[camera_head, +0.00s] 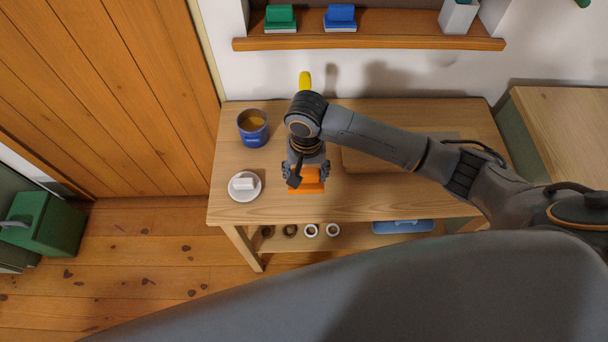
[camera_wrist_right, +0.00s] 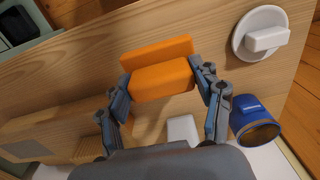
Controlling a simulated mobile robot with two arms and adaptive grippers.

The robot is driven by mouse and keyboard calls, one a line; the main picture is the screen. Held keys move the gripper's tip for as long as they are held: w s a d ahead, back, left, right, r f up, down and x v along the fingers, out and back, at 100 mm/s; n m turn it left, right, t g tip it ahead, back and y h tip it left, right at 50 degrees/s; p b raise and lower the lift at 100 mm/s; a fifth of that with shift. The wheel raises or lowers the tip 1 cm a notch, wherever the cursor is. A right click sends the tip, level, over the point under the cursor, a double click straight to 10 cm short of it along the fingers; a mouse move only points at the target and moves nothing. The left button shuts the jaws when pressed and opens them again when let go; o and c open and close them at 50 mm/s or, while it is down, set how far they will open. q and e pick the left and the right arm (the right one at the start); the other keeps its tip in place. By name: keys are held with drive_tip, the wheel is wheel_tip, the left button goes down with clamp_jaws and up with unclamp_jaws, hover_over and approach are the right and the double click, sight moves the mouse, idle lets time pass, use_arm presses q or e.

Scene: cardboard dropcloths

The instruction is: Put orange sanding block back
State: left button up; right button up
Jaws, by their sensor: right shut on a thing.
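The orange sanding block (camera_head: 307,182) is in the jaws of my right gripper (camera_head: 306,174), over the front left part of the wooden table (camera_head: 230,205). In the right wrist view the orange block (camera_wrist_right: 160,78) sits between the two fingers of the gripper (camera_wrist_right: 160,88), which touch its ends. Whether the block touches the tabletop is not clear. A green block (camera_head: 280,16) and a blue block (camera_head: 341,16) sit apart on the wall shelf (camera_head: 370,43) behind the table. My left gripper is not in view.
A blue can (camera_head: 253,128) and a white plate (camera_head: 244,195) with a white block stand on the table's left side. A yellow object (camera_head: 305,81) shows behind my arm. A white container (camera_head: 458,16) stands at the shelf's right. The lower shelf holds rings and a blue case (camera_head: 402,226).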

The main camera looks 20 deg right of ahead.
sight(303, 171)
drive_tip(key=w+f, duration=0.2)
drive_tip(key=shift+w+d+f, duration=0.1)
drive_tip(key=shift+w+f, duration=0.05)
drive_tip(key=shift+f, duration=1.65)
drive_tip(key=shift+f, duration=0.1)
drive_tip(key=o, duration=1)
wheel_tip(303, 171, up, 12)
drive_tip(key=shift+r, duration=0.15)
